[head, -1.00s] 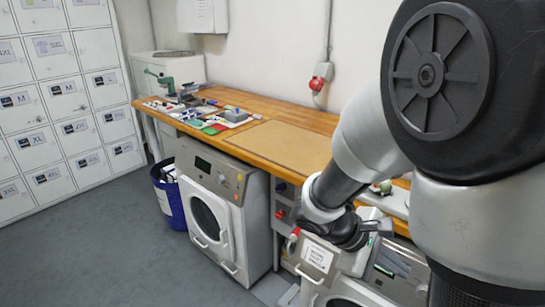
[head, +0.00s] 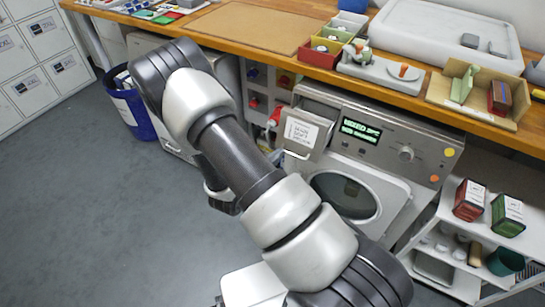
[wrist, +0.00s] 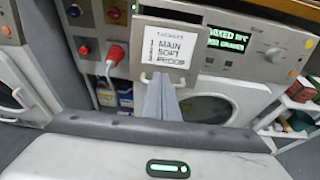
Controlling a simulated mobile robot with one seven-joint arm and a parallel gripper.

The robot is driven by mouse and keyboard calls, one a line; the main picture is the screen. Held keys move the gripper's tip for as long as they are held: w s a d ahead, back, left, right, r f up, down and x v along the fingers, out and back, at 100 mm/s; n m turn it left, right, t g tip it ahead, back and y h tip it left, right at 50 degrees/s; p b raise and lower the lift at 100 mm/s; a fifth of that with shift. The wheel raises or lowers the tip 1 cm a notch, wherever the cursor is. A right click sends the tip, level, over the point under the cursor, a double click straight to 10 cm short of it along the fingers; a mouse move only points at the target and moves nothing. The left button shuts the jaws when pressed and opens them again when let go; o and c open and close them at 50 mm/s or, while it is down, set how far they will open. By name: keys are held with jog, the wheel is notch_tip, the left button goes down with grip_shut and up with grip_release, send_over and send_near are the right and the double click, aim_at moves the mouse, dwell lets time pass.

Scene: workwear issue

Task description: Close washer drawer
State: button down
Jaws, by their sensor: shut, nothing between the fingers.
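The washer drawer (head: 302,132) is at the upper left of the washer (head: 375,150) in the head view. Its front stands out from the control panel, so it is open. It carries a white label with MAIN, SOFT and PROOF, and it also shows in the wrist view (wrist: 167,44). A pale handle (wrist: 163,75) hangs below the label. My gripper (wrist: 160,80) is shut and empty, its grey fingers pointing towards the drawer front near the handle. I cannot tell whether they touch. In the head view my arm hides the fingers.
A wooden bench (head: 440,104) runs above the washer. A white shelf unit (head: 440,258) with tins stands to the right. Red and blue knobs (wrist: 82,30) and a red plug (wrist: 115,53) are left of the drawer. A blue bin (head: 130,108) and open grey floor lie further left.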

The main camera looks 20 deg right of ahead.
aim_at(295, 139)
jog(key=b+x, duration=0.1)
jog(key=x, duration=0.9)
jog(key=w+d+b, duration=0.1)
jog(key=w+d, duration=0.1)
jog(key=w+d+b, duration=0.1)
jog(key=w+d, duration=0.1)
jog(key=d, duration=0.1)
jog(key=w+d+b, duration=0.1)
jog(key=w+d, duration=0.1)
jog(key=d, duration=0.1)
jog(key=shift+w, duration=0.15)
jog(key=shift+w+d+r, duration=0.2)
jog(key=shift+d+r, duration=0.05)
